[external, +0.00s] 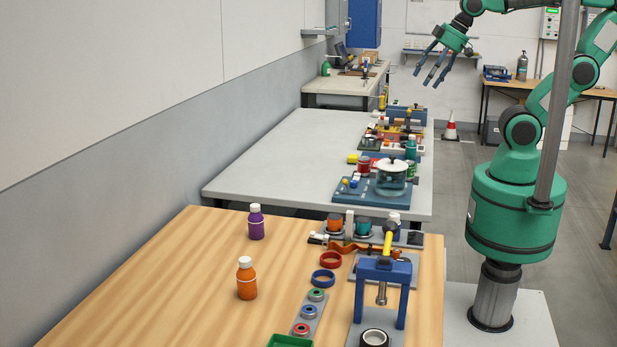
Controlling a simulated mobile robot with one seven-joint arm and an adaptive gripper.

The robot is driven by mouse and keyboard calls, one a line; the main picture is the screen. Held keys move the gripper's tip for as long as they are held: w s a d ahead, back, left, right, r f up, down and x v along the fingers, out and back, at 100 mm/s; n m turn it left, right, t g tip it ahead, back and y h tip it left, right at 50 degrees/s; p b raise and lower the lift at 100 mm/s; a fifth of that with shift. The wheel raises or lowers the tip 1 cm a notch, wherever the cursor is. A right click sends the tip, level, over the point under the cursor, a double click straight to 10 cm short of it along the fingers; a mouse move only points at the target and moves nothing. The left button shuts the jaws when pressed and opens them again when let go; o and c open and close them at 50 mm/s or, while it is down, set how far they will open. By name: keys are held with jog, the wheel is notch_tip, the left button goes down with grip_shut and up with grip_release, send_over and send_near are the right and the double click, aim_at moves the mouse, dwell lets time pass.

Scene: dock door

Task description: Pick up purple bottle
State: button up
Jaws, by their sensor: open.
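The purple bottle (256,223) has a white cap and stands upright on the wooden table (170,275), near its far edge. An orange bottle (246,280) with a white cap stands nearer the camera, a little to the left of it. My gripper (433,72) is raised high at the upper right of the picture, well apart from the purple bottle. Its fingers are spread open, point down and to the left, and hold nothing. Nothing covers the purple bottle in this view.
A blue press frame (384,268), a red ring (330,261), a blue ring (323,277) and a green tray (290,341) occupy the table's right side. A grey table (270,170) behind holds a glass pot (391,178). The wooden table's left side is clear.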

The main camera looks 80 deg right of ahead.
jog(key=w+a+n, duration=0.1)
jog(key=w+a, duration=0.2)
jog(key=w, duration=0.4)
jog(key=w+a, duration=0.4)
jog(key=w, duration=0.3)
jog(key=n+g+y, duration=0.2)
jog(key=n, duration=0.2)
send_over(256, 221)
jog(key=s+d, duration=0.4)
jog(key=d, duration=0.1)
notch_tip(256, 221, down, 24)
jog(key=shift+w+a+f, duration=0.1)
jog(key=shift+w+a, duration=0.1)
jog(key=shift+f, duration=0.1)
jog(key=shift+b+x, duration=0.55)
jog(key=shift+x, duration=3.6)
jog(key=shift+w+d, duration=0.1)
jog(key=shift+w, duration=0.1)
